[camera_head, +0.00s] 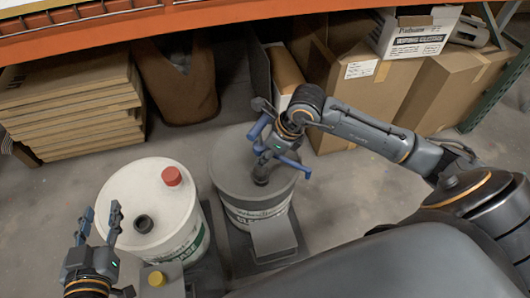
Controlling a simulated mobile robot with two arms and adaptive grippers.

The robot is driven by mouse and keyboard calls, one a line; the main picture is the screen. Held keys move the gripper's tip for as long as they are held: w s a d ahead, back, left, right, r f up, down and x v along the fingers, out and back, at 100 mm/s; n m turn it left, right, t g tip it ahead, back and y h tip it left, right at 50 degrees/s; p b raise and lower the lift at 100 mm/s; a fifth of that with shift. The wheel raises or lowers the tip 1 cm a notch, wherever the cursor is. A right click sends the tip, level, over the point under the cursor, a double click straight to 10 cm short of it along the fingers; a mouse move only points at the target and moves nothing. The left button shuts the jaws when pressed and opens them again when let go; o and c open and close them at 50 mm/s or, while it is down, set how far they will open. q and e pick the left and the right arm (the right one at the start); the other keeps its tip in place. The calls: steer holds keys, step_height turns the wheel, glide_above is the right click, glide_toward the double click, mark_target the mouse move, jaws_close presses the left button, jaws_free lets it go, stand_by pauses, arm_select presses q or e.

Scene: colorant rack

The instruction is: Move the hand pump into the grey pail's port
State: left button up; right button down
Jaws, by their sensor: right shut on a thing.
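The grey pail (228,172) stands on the floor near the middle, with a grey lid and a white label low on its side. A dark round fitting (261,175) shows on its lid. My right gripper (275,143) is above this lid, shut on the blue hand pump (291,162). Blue parts of the pump stick out on both sides of the gripper. The pump's lower end is close above or at the dark fitting; I cannot tell whether it is inside. My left gripper (101,222) is open and empty, over the left edge of the white pail.
The white pail (130,188) has a red cap (172,176) and a dark port (143,224). A yellow cap (156,279) shows in front of it. Stacked boards (75,95), a brown bin (180,85) and cardboard boxes (365,95) stand behind, under an orange shelf beam (150,22).

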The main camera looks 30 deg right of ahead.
steer(key=c, duration=1)
jaws_free()
steer(key=shift+c, duration=0.2)
steer(key=shift+o, duration=0.7)
steer(key=v, duration=1.2)
